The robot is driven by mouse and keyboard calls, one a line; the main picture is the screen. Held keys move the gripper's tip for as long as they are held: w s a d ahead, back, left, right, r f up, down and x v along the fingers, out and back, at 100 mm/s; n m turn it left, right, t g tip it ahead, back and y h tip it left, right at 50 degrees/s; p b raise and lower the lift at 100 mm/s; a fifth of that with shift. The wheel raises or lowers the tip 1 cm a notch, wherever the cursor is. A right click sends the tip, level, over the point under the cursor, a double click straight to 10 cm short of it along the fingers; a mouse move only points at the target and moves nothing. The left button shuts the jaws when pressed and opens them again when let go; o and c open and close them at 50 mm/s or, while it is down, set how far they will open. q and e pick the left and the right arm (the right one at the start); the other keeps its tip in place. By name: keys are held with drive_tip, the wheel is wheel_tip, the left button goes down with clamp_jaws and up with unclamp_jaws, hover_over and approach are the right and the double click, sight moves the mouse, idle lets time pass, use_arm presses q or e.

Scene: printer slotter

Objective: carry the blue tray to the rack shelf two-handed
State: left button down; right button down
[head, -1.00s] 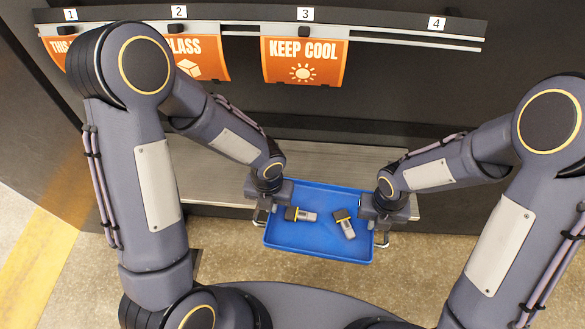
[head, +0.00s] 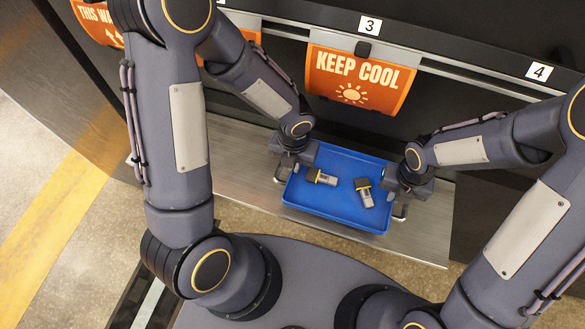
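The blue tray (head: 335,218) is in the head view, right of centre, over the grey metal rack shelf (head: 235,190).
Orange cards, one reading KEEP COOL (head: 357,82), hang from a numbered rail (head: 470,72) above and behind the tray. A dark panel stands behind the shelf. Bare shelf shows left of the tray and in front of it.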

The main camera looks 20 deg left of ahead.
use_arm(q)
drive_tip(key=shift+w+f, duration=0.1)
use_arm(e)
drive_tip(key=shift+w+f, duration=0.1)
drive_tip(key=shift+f, duration=0.05)
